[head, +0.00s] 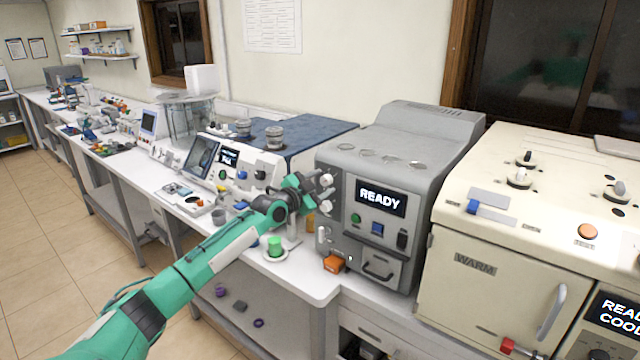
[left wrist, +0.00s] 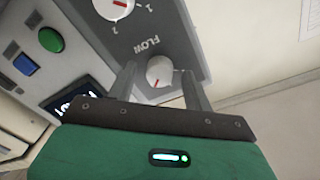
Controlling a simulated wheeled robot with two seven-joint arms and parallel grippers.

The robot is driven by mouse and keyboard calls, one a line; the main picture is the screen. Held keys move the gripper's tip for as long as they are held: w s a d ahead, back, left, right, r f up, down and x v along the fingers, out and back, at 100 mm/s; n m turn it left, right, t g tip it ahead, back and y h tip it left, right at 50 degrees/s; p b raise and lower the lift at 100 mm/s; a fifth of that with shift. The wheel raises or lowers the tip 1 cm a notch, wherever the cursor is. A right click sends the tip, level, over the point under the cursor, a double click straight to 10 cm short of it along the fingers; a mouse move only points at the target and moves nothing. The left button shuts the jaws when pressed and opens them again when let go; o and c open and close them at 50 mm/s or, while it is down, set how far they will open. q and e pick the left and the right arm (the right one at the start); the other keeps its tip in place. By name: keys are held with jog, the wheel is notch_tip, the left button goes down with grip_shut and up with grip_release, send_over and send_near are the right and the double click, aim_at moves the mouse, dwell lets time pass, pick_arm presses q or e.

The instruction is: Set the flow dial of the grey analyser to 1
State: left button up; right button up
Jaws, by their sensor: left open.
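The grey analyser (head: 400,150) stands on the bench with a lit READY display (head: 381,198). White dials sit on the left of its front: an upper dial (head: 326,180), one below it (head: 326,206) and another lower down (head: 322,234). My left gripper (head: 312,190) is open at the upper dials. In the left wrist view, a white dial (left wrist: 160,71) with a red mark lies between its fingertips; contact is unclear. The FLOW label (left wrist: 147,45) lies between this dial and another red-marked dial (left wrist: 117,6) with numbers around it. I cannot tell which dial the label names.
A green button (head: 356,218) and blue button (head: 377,229) are right of the dials. An orange block (head: 334,264) and a green-topped item on a white dish (head: 275,248) are on the bench below. A cream WARM unit (head: 490,290) stands close on the right.

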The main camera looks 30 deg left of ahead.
pick_arm(q)
jog(key=c, duration=1)
jog(key=shift+o, duration=0.2)
pick_arm(e)
jog(key=shift+a, duration=0.3)
